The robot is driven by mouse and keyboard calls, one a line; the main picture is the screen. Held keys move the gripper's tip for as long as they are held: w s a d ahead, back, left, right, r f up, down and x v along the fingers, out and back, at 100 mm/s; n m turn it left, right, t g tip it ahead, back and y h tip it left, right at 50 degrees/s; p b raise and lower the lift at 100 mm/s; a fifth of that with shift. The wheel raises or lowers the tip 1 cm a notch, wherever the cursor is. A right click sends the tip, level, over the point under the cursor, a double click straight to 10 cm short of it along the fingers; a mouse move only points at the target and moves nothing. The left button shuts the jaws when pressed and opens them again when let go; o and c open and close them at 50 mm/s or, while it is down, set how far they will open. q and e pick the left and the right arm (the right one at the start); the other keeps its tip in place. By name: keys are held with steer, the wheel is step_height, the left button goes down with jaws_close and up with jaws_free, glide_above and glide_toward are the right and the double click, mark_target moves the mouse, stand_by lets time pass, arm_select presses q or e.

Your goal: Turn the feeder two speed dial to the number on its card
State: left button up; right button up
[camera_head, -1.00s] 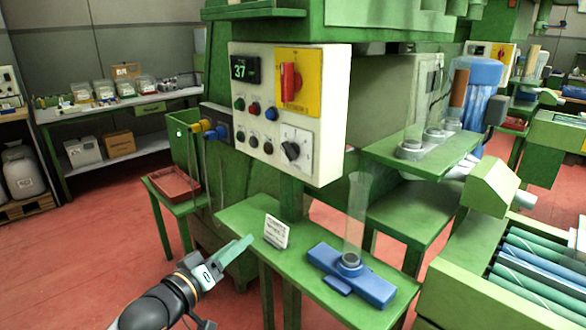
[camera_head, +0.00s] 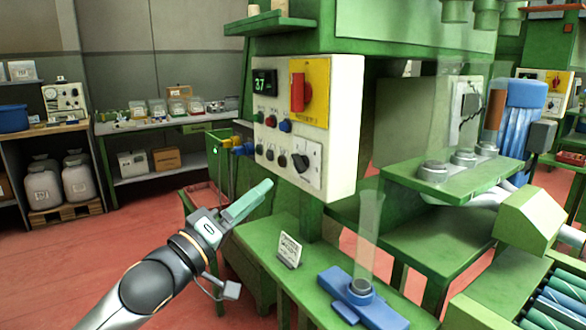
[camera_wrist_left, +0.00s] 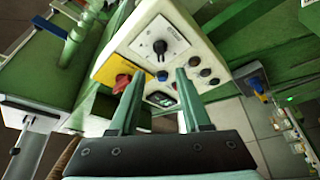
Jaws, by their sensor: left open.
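The control panel (camera_head: 342,140) is a white box on a green machine, with a display reading 37, a red switch on a yellow plate and several small buttons. A black speed dial (camera_head: 302,160) sits on a light scale plate at the panel's lower right. The dial also shows in the left wrist view (camera_wrist_left: 160,47), beyond the fingertips. A small white card (camera_head: 289,249) stands on the green shelf below; its print is too small to read. My left gripper (camera_head: 258,195) is left of and below the dial, open and empty, apart from the panel. My right gripper is not in view.
The green shelf (camera_head: 262,250) under the panel holds a blue fixture (camera_head: 375,312) with a clear tube. Open red floor (camera_head: 70,255) lies at the left.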

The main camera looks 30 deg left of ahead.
mark_target(295, 166)
arm_select(q)
steer(key=shift+p+x, duration=0.75)
steer(key=shift+x, duration=4.6)
steer(key=shift+f, duration=0.1)
jaws_close()
